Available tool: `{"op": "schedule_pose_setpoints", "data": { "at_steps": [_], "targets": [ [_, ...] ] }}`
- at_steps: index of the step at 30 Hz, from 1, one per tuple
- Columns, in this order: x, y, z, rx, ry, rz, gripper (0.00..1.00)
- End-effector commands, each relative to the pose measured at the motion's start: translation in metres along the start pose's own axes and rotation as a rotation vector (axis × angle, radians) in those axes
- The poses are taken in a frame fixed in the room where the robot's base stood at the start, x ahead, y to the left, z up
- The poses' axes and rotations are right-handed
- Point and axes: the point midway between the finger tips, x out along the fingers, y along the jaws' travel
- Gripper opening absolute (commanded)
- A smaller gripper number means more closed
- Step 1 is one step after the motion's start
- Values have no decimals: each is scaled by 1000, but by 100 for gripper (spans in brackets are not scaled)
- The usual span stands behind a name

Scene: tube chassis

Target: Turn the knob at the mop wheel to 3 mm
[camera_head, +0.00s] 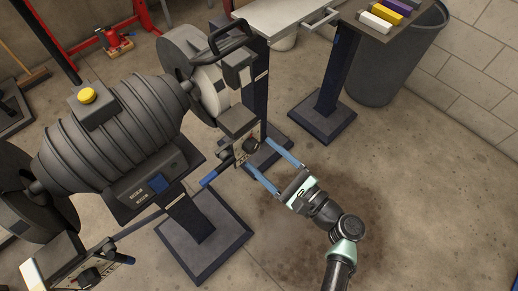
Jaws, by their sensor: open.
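A bench grinder (120,130) with a ribbed dark motor body stands on a pedestal. At its upper right end is a pale wheel (212,90), which looks like the mop wheel, partly covered by a guard. Below that wheel is a small plate with a dark round knob (250,146). My gripper (260,154) is open, its two blue fingers pointing at this knob. The fingertips are close to it, one on each side in the picture; I cannot tell whether they touch it. The scale marks around the knob are too small to read.
A second similar knob (89,277) is on a plate at the lower left, by the dark wheel (35,190). A blue-handled lever (209,178) sticks out left of my fingers. A yellow button (87,96) tops the motor. Floor (430,220) to the right is clear.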

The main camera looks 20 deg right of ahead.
Motion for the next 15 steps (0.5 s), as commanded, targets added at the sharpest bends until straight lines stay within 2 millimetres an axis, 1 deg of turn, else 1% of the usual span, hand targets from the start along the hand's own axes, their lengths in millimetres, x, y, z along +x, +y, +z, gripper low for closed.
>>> {"op": "schedule_pose_setpoints", "data": {
  "at_steps": [1, 3, 6, 15],
  "targets": [
    [8, 0, 1, 0, -2, 2, 76],
    [14, 0, 0, 0, -1, 0, 76],
    [20, 0, 0, 0, 0, 1, 76],
    [22, 0, 0, -1, 0, 0, 76]
  ]
}}
